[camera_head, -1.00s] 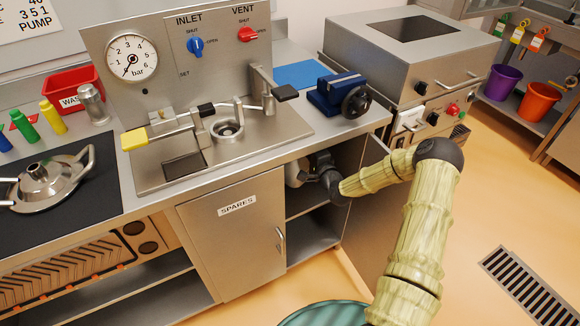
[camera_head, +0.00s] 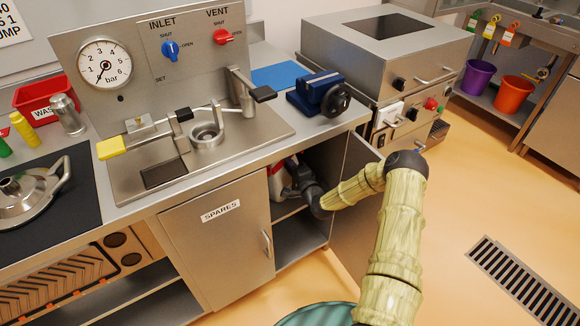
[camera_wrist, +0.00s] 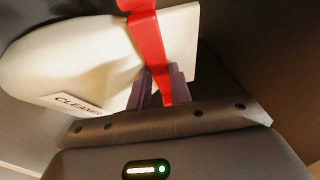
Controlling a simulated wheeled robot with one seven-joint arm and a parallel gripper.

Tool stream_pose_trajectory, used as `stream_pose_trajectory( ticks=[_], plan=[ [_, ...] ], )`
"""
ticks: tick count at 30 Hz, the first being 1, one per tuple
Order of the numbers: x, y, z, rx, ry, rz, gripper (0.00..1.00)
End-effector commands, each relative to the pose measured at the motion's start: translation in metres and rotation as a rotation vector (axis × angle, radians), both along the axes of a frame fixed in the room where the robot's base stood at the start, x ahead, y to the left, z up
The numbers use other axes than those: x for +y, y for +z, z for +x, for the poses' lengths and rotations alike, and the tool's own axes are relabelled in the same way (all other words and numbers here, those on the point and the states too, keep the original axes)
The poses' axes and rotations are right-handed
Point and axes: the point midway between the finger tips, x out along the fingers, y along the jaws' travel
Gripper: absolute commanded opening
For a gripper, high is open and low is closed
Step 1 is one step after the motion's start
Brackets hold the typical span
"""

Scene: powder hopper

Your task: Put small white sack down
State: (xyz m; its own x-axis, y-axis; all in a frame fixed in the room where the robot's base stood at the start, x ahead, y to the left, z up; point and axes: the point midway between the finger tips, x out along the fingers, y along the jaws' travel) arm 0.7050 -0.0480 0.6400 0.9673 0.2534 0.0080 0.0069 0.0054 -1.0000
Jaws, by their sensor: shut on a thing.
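The small white sack (camera_wrist: 70,65) fills the upper left of the wrist view, rounded and pale with a flat upper right part. A red strip (camera_wrist: 147,40) runs down across it and between my two dark purple fingers. My gripper (camera_wrist: 162,85) is shut on this red strip. A label reading CLEANER (camera_wrist: 78,104) shows at the sack's lower edge. In the head view my wrist reaches into the open cupboard beside the SPARES door (camera_head: 220,245); a bit of white and red shows there, and my fingers are hidden. I cannot tell whether the sack touches a shelf.
The open cupboard door (camera_head: 352,195) stands to the right of my wrist. A shelf (camera_head: 284,212) lies inside the cupboard. The worktop (camera_head: 262,150) is above, with a blue vise (camera_head: 318,90) near its right end. Floor (camera_head: 430,240) is clear to the right.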

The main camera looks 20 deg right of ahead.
Motion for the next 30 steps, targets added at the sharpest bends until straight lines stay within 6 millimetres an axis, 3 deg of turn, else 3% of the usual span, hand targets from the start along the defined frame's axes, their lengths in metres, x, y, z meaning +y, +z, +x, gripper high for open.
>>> stream_pose_trajectory(
  ticks=[8,9,12,30],
  plan=[
    [-0.0018,-0.0016,0.0005,-0.004,-0.003,0.0,0.0],
    [-0.0018,-0.0027,-0.0001,0.0,-0.002,-0.001,0.24],
    [-0.0014,-0.0023,-0.0001,0.001,-0.002,-0.001,0.42],
    [-0.0021,0.0004,-0.0084,0.001,0.005,-0.001,0.42]
  ],
)
